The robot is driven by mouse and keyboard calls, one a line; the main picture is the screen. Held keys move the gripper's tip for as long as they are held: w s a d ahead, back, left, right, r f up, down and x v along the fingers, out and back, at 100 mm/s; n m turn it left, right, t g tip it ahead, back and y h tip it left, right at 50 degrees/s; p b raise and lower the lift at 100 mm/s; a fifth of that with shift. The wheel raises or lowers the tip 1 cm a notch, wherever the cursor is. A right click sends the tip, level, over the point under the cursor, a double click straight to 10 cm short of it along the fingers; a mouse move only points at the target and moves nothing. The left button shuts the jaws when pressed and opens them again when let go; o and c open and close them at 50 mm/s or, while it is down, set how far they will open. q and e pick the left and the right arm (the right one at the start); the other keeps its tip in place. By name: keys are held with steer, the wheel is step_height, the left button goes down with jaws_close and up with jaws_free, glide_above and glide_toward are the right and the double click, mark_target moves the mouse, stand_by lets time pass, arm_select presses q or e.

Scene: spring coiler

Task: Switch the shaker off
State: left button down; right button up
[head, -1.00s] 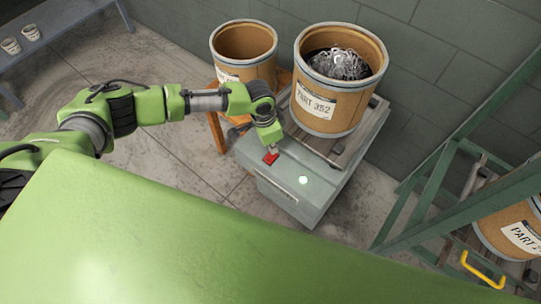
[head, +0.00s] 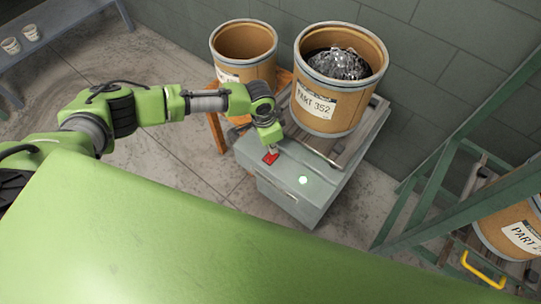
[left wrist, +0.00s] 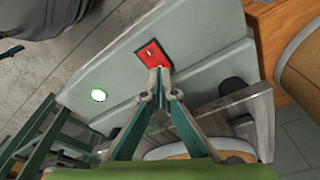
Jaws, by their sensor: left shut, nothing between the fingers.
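The shaker (head: 283,209) is a grey box machine with a drum labelled PART 352 (head: 316,104) on its top. A red rocker switch (head: 270,158) sits on its near top face, and a round green light (head: 303,180) glows beside it. My left gripper (head: 273,147) is shut and empty, pointing down at the switch. In the left wrist view the shut fingertips (left wrist: 161,72) overlap the lower edge of the red switch (left wrist: 152,54); I cannot tell whether they touch it. The green light (left wrist: 98,96) is lit there too. My right gripper is not in view.
A second, open drum (head: 243,48) stands on an orange stand (head: 216,133) behind left. A green frame (head: 415,200) with another drum (head: 508,228) and a yellow handle (head: 482,268) is at right. A bench with two cups (head: 30,32) is far left.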

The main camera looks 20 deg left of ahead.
arm_select(q)
steer(key=shift+f, duration=0.4)
steer(key=shift+f+b, duration=0.5)
steer(key=shift+f, duration=0.05)
steer(key=shift+r, duration=0.1)
steer(key=shift+r+p, duration=0.75)
steer(key=shift+p, duration=0.2)
steer(key=shift+r+p, duration=0.65)
step_height(320, 180, up, 3)
steer(key=p, duration=0.3)
steer(key=shift+r+p, duration=0.65)
steer(key=shift+p, duration=0.2)
steer(key=shift+f, duration=0.1)
